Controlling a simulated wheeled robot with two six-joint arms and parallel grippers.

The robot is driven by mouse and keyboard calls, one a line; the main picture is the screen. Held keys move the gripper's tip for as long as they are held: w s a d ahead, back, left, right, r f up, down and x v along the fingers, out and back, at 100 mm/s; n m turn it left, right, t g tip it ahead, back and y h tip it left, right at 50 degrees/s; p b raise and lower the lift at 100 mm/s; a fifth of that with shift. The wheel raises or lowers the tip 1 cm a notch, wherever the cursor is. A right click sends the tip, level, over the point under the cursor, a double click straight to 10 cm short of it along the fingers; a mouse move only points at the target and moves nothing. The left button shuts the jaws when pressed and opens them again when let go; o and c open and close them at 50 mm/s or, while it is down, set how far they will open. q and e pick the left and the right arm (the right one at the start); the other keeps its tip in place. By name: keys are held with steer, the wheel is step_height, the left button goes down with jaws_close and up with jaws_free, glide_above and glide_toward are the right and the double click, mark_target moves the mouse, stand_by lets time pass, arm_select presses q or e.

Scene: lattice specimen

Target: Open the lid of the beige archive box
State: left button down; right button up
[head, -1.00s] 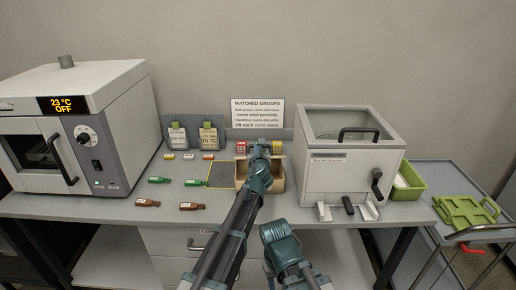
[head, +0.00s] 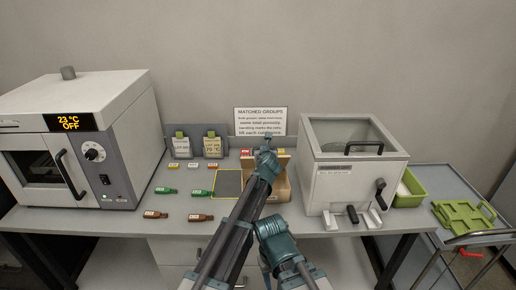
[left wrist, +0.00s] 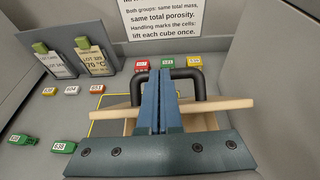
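The beige archive box (head: 279,191) stands mid-bench, largely hidden behind my left arm in the head view. In the left wrist view its lid (left wrist: 232,105) shows as a thin, nearly edge-on board, slightly tilted, with part of the box interior visible below it. The lid stands raised from the box. Its black U-shaped handle (left wrist: 199,85) rises beyond the board. My left gripper (head: 267,146) is at the handle; its blue fingers (left wrist: 160,75) are close together across the handle's middle and appear shut on it.
A dark mat (head: 228,184) lies left of the box. Green bottles (head: 166,191), brown bottles (head: 155,215) and small labelled cubes lie around. A grey oven (head: 90,140) stands left; a glass-topped cabinet (head: 345,185) stands close on the right. A sign (head: 260,121) stands behind.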

arm_select(q)
steer(key=shift+w+r, duration=0.25)
steer(key=shift+w, duration=0.2)
steer(key=shift+w+r+p, duration=0.25)
steer(key=shift+w+p, duration=0.2)
steer(key=shift+w, duration=0.35)
steer(key=w, duration=0.5)
steer(key=shift+w+a+r, duration=0.15)
steer(key=shift+r, duration=0.1)
steer(key=shift+p, duration=0.3)
